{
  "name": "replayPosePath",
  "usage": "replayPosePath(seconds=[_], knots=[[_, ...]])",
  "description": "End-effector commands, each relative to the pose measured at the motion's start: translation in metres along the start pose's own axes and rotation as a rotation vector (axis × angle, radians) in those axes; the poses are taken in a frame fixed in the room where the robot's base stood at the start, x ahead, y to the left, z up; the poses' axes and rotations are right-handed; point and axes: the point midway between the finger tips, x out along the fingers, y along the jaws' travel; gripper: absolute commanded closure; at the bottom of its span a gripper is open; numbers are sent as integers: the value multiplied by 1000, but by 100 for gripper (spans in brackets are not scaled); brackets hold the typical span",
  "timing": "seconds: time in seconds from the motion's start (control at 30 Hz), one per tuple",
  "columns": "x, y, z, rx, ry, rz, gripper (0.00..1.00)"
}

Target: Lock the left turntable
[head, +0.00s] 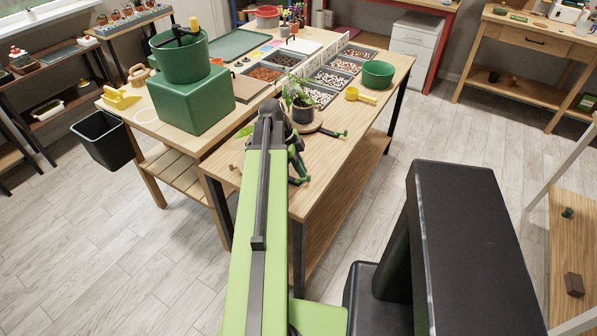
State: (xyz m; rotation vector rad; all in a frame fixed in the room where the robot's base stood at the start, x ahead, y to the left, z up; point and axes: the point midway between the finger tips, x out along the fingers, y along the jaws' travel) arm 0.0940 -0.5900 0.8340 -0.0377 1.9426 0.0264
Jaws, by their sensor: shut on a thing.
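A round wooden turntable (311,127) carries a dark pot (302,113) with a leafy plant (296,93). A short green lever with a dark tip (334,132) sticks out to its right. Nearer, at the table's front edge, is another green lever-like part (298,167) with dark ends. My green arm reaches over the table and hides most of what lies around this part, including any turntable there. My gripper (294,152) shows only as small dark parts beside the arm, at this green part. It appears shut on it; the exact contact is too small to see.
A large green box (191,98) with a green bucket (180,58) stands on the left of the table. The table's right front is clear.

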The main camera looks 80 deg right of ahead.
Motion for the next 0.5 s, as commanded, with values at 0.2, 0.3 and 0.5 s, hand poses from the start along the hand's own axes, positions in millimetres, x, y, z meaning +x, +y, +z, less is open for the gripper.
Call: replayPosePath(seconds=[0.2, 0.3, 0.5], knots=[[0, 1, -4, 4, 13, -1, 100], [-1, 4, 0, 3, 14, -1, 100], [-4, 9, 8, 2, 11, -1, 100]])
